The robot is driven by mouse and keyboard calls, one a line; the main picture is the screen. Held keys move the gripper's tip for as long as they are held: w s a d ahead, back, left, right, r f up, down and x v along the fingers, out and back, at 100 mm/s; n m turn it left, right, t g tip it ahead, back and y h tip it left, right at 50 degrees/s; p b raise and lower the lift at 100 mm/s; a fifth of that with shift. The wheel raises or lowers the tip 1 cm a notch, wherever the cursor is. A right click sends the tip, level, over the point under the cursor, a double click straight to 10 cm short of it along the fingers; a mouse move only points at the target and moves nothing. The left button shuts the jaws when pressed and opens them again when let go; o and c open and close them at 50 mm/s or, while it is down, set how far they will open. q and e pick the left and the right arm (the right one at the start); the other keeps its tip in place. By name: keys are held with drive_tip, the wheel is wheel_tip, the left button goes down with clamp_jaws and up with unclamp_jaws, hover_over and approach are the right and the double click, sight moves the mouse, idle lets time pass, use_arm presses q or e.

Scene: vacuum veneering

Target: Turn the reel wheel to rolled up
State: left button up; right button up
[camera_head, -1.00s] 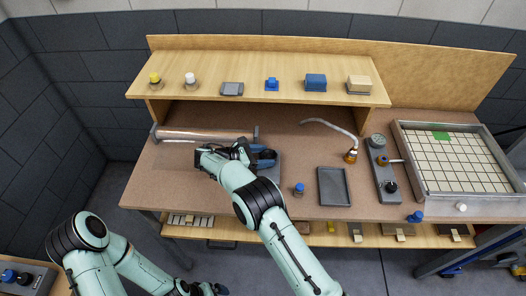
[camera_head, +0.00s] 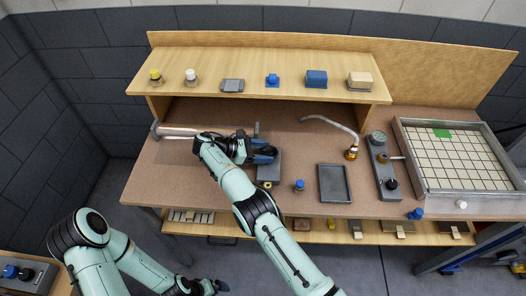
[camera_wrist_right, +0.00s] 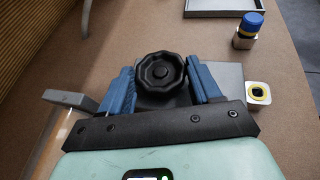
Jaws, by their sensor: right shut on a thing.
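The reel wheel (camera_wrist_right: 160,72) is a black scalloped knob in the right wrist view. My right gripper (camera_wrist_right: 162,80) has its blue fingers on either side of the knob and is shut on it. In the head view my right gripper (camera_head: 262,155) is over the grey block (camera_head: 270,168), and it hides the wheel. The reel's roller (camera_head: 185,132) lies to the left, between two grey end brackets. My left gripper (camera_head: 207,287) is low at the bottom edge, away from the bench, and its fingers are too small to read.
A blue-capped bottle (camera_head: 299,186) and a dark tray (camera_head: 334,184) stand to the right. A small white-and-yellow piece (camera_wrist_right: 258,94) sits beside the grey block. A shelf (camera_head: 210,90) with small items overhangs behind. A curved hose (camera_head: 330,121) lies farther right.

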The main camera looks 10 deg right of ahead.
drive_tip(key=shift+w+d+r, duration=0.1)
drive_tip(key=shift+r, duration=0.15)
idle(0.3)
drive_tip(key=o, duration=1)
drive_tip(key=shift+f, duration=0.1)
